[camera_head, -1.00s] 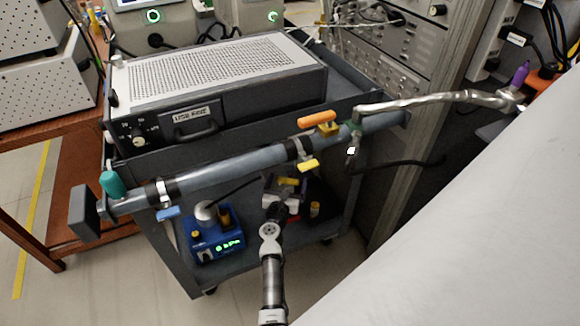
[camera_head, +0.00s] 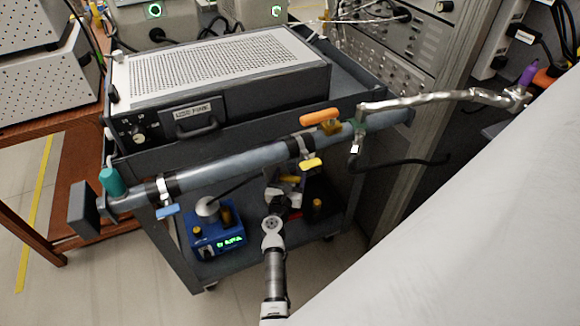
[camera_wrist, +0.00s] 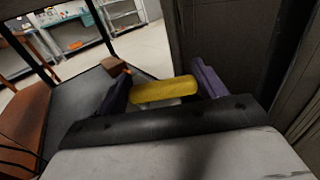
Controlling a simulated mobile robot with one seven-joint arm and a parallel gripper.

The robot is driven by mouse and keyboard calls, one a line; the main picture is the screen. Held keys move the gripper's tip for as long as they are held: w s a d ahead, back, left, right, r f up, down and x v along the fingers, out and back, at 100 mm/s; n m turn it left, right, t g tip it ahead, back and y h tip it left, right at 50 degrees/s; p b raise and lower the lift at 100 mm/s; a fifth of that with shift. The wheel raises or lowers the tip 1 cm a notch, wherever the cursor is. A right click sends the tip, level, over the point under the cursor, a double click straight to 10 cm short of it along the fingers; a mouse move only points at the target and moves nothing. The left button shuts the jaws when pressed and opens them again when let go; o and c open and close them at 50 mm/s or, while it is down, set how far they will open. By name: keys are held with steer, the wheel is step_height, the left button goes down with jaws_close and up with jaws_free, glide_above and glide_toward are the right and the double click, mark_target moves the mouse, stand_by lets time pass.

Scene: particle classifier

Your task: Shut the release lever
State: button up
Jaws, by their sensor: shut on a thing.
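A yellow bar-shaped handle (camera_wrist: 165,91) lies crosswise between the two purple fingers of my gripper (camera_wrist: 166,90) in the wrist view. The fingers close on its two ends. In the head view my gripper (camera_head: 288,184) is below the long grey tube, with a small yellow piece (camera_head: 290,179) at it; my wrist partly hides it. Levers sit along the tube: a blue one (camera_head: 168,211), a yellow one (camera_head: 311,164) and an orange one (camera_head: 320,117). I cannot tell which is the release lever, or what the held handle is joined to.
The grey tube (camera_head: 235,166) runs along the cart's front side, with a teal knob (camera_head: 112,181) at its left. A blue gauge box (camera_head: 216,236) stands on the lower shelf. A metal hose (camera_head: 430,99) and black cable (camera_head: 410,163) extend right. A large pale surface (camera_head: 480,250) fills the lower right.

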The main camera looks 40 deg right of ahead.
steer(key=n+t+y, duration=0.1)
steer(key=n+t+y+b, duration=0.1)
steer(key=y, duration=0.1)
steer(key=n+t+y, duration=0.1)
steer(key=n+t, duration=0.1)
steer(key=shift+w+d+y+b, duration=0.3)
steer(key=shift+w+d+y, duration=0.05)
steer(key=shift+y, duration=0.05)
steer(key=shift+w+d+n+t+y+b, duration=0.1)
steer(key=shift+w+n+t+y+b, duration=0.2)
steer(key=shift+n+y, duration=0.4)
steer(key=shift+a+n+t+y+b, duration=0.1)
steer(key=shift+n+t+y, duration=0.3)
steer(key=shift+y, duration=0.5)
steer(key=shift+w+d+n+t+y+b, duration=0.1)
steer(key=shift+w+n+t+y+b, duration=0.15)
steer(key=shift+n+y, duration=0.45)
steer(key=shift+s+y, duration=0.1)
steer(key=shift+y, duration=0.2)
steer(key=o, duration=1)
steer(key=p+v, duration=0.5)
steer(key=v, duration=0.8)
steer(key=shift+s+f+p, duration=0.15)
steer(key=shift+s+p, duration=0.25)
